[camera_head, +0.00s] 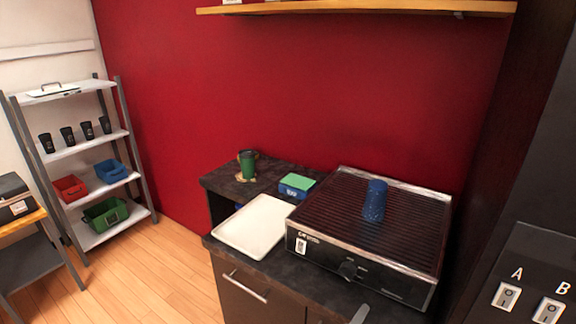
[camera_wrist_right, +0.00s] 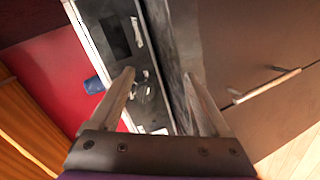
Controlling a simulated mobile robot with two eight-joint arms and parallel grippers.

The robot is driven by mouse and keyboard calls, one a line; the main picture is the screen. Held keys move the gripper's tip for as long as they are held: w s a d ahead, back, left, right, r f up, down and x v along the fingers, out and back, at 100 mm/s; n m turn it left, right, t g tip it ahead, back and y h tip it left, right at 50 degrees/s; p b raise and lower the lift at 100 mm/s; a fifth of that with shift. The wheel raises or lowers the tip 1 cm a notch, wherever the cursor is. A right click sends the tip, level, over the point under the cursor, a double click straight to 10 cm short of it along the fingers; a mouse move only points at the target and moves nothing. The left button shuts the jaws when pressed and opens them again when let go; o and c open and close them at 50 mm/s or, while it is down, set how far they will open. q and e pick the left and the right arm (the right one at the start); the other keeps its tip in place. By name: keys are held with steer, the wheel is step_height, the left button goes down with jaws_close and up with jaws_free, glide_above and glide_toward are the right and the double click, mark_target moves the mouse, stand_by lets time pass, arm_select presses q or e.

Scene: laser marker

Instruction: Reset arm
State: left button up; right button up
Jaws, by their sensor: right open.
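My right gripper (camera_wrist_right: 158,78) shows in the right wrist view with its two fingers spread and nothing between them. It is in front of the laser marker's front panel (camera_wrist_right: 118,40) and the dark cabinet. In the head view a small grey piece shows at the bottom edge; I cannot tell whether it is my finger or a handle. The flat laser marker (camera_head: 330,218) stands on the counter with a dark slatted top. A blue speckled cup (camera_head: 375,200) stands upright on it and also shows in the wrist view (camera_wrist_right: 94,85). My left gripper is not in view.
A white tray (camera_head: 254,224), a blue and green box (camera_head: 297,185) and a green cup (camera_head: 247,164) are on the counter. A wooden shelf (camera_head: 360,8) hangs above. A rack (camera_head: 148,184) with black cups and bins stands at left. The wood floor (camera_head: 150,270) is open.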

steer(key=s+d+f+m+g+y+p, duration=0.3)
steer(key=s+d+g, duration=0.25)
steer(key=s, duration=0.25)
steer(key=s+a+m+y+p, duration=0.2)
steer(key=s+m+y, duration=0.1)
steer(key=s+y, duration=0.2)
steer(key=shift+s+r+m+g+y, duration=0.35)
steer(key=shift+s+r+m, duration=0.1)
steer(key=shift+s, duration=0.5)
steer(key=shift+a, duration=0.1)
steer(key=shift+c, duration=0.2)
